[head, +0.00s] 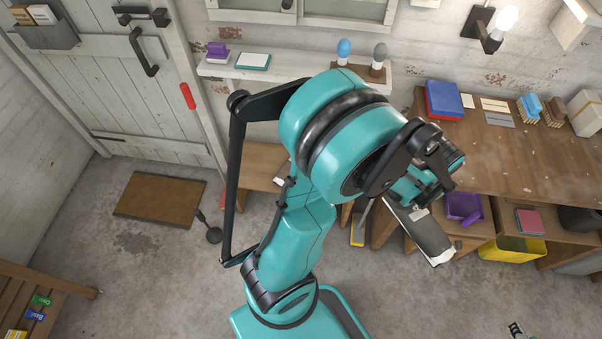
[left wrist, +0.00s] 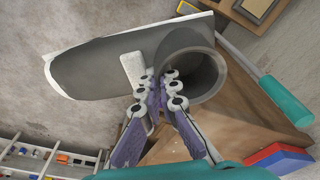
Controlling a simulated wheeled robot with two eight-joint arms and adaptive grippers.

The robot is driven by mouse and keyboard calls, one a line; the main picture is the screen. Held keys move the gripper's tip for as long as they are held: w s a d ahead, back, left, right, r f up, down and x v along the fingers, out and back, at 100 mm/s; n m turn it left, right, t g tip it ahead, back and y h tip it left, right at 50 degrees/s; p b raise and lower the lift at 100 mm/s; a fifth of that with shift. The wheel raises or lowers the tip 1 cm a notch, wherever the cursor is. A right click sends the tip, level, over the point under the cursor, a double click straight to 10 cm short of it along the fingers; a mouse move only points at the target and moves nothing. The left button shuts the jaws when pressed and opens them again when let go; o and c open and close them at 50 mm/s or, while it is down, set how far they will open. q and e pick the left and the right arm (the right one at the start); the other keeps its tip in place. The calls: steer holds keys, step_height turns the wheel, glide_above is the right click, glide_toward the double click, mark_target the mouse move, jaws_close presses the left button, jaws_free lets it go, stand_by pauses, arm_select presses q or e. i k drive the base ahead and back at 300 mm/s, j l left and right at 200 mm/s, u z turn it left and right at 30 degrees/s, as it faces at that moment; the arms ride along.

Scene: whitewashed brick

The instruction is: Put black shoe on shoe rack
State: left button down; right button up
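A black shoe (head: 420,232) with a white sole edge hangs below my left gripper (head: 415,206) in the head view, in front of the workbench. In the left wrist view the dark grey shoe (left wrist: 95,68) lies across the top, its round open shaft to the right. The purple-padded fingers of my left gripper (left wrist: 161,85) are closed together at the shaft's rim. A small piece at the bottom edge of the head view may be my right gripper (head: 517,329). A slatted wooden rack (head: 60,286) stands at the lower left; I cannot tell if it is the shoe rack.
The wooden workbench (head: 520,160) at right holds blue and red boxes (head: 444,100) and brushes. Below it are a purple object (head: 463,207) and a yellow bin (head: 512,248). A brown doormat (head: 160,199) lies by the door. The front floor is largely clear.

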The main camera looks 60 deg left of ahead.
mark_target(270, 167)
steer(key=j+u, duration=0.1)
steer(key=u, duration=0.3)
steer(key=j+u, duration=0.15)
steer(key=u, duration=0.25)
steer(key=j+u, duration=0.15)
steer(key=u, duration=0.2)
steer(key=i+j, duration=0.25)
steer(key=j, duration=0.15)
steer(key=i+j, duration=0.25)
steer(key=j+u, duration=0.05)
steer(key=j, duration=0.1)
